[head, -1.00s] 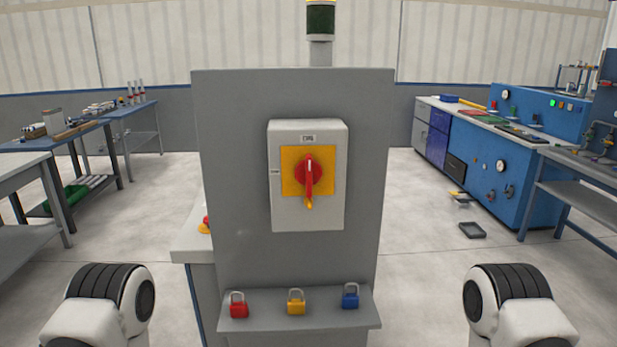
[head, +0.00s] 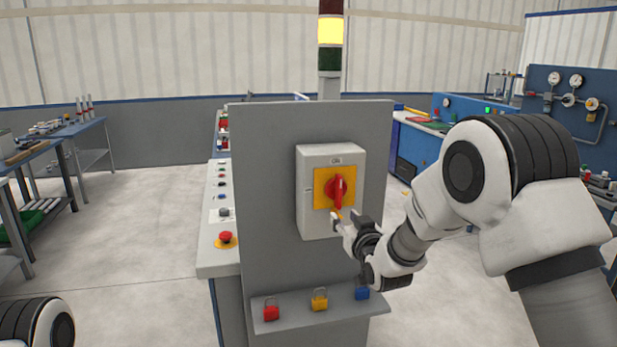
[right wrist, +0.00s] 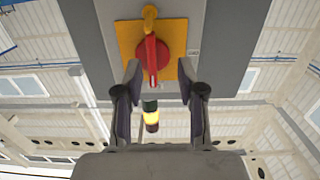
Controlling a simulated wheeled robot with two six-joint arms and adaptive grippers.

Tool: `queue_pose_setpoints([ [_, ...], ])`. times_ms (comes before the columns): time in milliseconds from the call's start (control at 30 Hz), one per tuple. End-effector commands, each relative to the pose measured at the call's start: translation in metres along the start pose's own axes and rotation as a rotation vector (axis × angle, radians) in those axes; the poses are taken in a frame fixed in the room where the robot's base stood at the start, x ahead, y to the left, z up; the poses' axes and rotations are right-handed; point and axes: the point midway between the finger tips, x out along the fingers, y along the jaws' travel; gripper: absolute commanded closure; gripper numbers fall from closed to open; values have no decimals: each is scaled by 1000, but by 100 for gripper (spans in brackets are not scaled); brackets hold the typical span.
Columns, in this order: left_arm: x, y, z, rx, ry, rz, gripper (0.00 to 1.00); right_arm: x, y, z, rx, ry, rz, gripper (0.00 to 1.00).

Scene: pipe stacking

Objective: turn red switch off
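The red switch (head: 338,188) is a rotary handle on a yellow plate (head: 321,199), on a light grey box (head: 314,229) fixed to the grey panel. Its handle stands vertical in the head view. My right gripper (head: 346,219) is just below and in front of the handle. In the right wrist view, its two fingers (right wrist: 160,72) are spread apart. The red handle (right wrist: 151,58) shows between and beyond the fingertips; I cannot tell whether they touch it. My left gripper is not in view; only part of my left arm shows at the lower left.
A ledge (head: 290,322) below the box holds red (head: 271,313), yellow (head: 319,304) and blue (head: 362,293) padlocks. A signal tower (head: 330,35) with a lit yellow section rises behind the panel. A console with a red button (head: 225,237) is to the left.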

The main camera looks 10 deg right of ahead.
Motion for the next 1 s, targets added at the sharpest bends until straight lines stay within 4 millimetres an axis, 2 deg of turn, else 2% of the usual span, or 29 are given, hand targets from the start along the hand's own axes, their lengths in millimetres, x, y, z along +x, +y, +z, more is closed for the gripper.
queue_pose_setpoints([
  [33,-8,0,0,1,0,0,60,-3,0,-33,-1,36,0,61],
  [100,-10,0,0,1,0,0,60,-4,-1,-53,-3,63,-1,61],
  [133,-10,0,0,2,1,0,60,-4,-1,-58,-3,69,-1,61],
  [267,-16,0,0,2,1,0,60,9,-1,-61,-4,72,-1,61],
  [500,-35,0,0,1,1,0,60,55,-1,-64,-4,70,-1,61],
  [600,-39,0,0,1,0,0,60,67,-1,-64,-3,70,-1,61],
  [867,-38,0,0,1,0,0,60,73,-1,-61,-3,69,-1,61],
  [900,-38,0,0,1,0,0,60,73,-1,-61,-3,69,-1,64],
  [967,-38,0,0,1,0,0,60,72,-1,-61,-3,68,-1,86],
  [1000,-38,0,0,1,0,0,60,72,-1,-61,-3,68,-1,100],
])
